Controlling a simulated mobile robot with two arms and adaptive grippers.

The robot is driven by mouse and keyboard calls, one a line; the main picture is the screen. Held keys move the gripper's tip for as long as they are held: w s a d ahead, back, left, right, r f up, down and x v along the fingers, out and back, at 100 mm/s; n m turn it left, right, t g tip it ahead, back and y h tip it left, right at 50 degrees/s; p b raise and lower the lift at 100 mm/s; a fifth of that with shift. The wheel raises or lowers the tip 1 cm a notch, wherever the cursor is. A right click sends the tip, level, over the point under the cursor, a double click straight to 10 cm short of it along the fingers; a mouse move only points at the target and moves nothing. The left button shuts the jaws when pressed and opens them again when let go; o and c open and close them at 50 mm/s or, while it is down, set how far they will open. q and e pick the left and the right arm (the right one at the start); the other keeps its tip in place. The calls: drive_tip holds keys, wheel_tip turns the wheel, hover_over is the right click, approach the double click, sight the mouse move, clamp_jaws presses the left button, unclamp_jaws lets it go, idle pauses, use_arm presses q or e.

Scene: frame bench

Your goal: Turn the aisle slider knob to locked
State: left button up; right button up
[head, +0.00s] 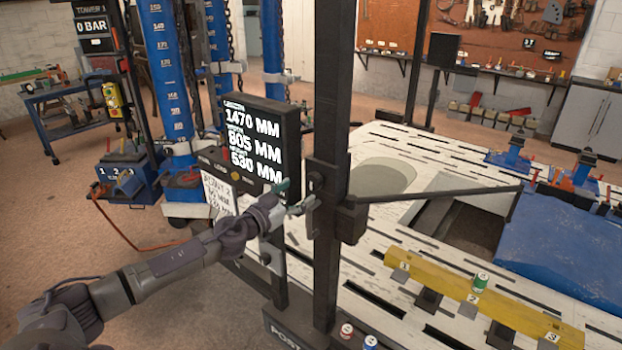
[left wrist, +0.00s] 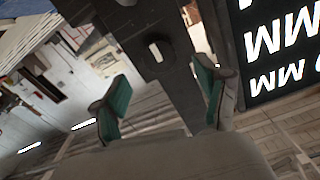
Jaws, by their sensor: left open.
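The dark upright post (head: 330,110) carries a dark slider block (head: 328,210) partway up, with a small round knob (head: 315,182) on its left face. My left gripper (head: 296,197) is open just left of the block, with its fingertips close to the knob. In the left wrist view, the open gripper (left wrist: 165,98) has green finger pads on either side of the dark post (left wrist: 180,88). A round dark knob with a pale bar (left wrist: 155,50) shows ahead between the fingers. I cannot tell whether they touch it. My right gripper is not in view.
A display panel (head: 262,140) reading 1470, 805 and 530 MM stands behind the gripper. A dark arm (head: 440,192) runs right from the block above the slotted white bench (head: 400,250). A yellow beam (head: 430,275) and small cans (head: 346,331) are at the front.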

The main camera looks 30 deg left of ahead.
sight(311, 183)
use_arm(q)
drive_tip(key=w, duration=0.4)
drive_tip(key=w+p, duration=0.1)
drive_tip(key=w, duration=0.1)
drive_tip(key=shift+w+d, duration=0.15)
drive_tip(key=shift+d, duration=0.1)
drive_tip(key=c, duration=1.2)
drive_tip(key=shift+o, duration=0.2)
